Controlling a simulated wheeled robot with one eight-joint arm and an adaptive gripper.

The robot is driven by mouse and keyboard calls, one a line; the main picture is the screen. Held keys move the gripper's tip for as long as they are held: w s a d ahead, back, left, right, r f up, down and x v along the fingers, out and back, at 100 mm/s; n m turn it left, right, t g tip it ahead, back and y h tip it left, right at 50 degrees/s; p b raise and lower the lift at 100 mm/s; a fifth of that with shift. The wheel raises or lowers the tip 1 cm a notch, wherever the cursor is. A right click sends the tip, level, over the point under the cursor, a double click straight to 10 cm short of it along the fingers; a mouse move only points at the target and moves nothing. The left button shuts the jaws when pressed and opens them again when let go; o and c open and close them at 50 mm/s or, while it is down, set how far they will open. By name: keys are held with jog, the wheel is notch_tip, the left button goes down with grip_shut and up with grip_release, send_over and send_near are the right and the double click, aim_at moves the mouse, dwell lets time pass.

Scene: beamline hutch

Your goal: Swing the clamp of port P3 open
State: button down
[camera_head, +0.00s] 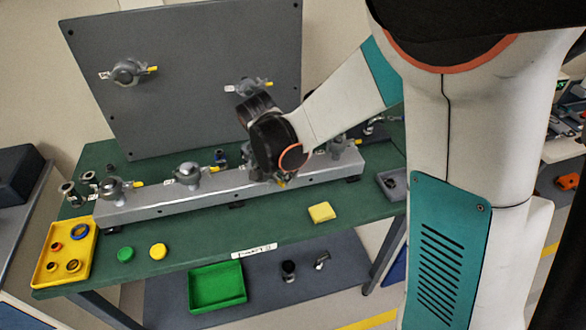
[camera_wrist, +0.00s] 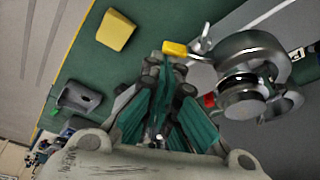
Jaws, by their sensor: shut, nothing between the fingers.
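A metal clamp (camera_wrist: 245,75) sits around a round silver port fitting in the wrist view, its lever ending in a yellow tip (camera_wrist: 175,48). My gripper (camera_wrist: 165,68) is shut and empty, its green fingers together close beside the yellow tip. I cannot tell whether they touch it. In the head view, my wrist hangs over the grey rail (camera_head: 215,190) and largely hides this port; a bit of yellow tip (camera_head: 282,184) shows below it. The port's number cannot be read, so I cannot confirm that it is P3.
Other clamped ports stand on the rail (camera_head: 187,173) and upright grey panel (camera_head: 200,40). A yellow block (camera_head: 321,212), green cap (camera_head: 125,254), yellow cap (camera_head: 158,251) and yellow tray (camera_head: 45,268) lie on the green bench. A grey holder (camera_wrist: 80,97) is right of the rail.

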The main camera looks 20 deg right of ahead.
jog(key=shift+s+a, duration=0.45)
jog(key=shift+a, duration=0.15)
dwell(0.3)
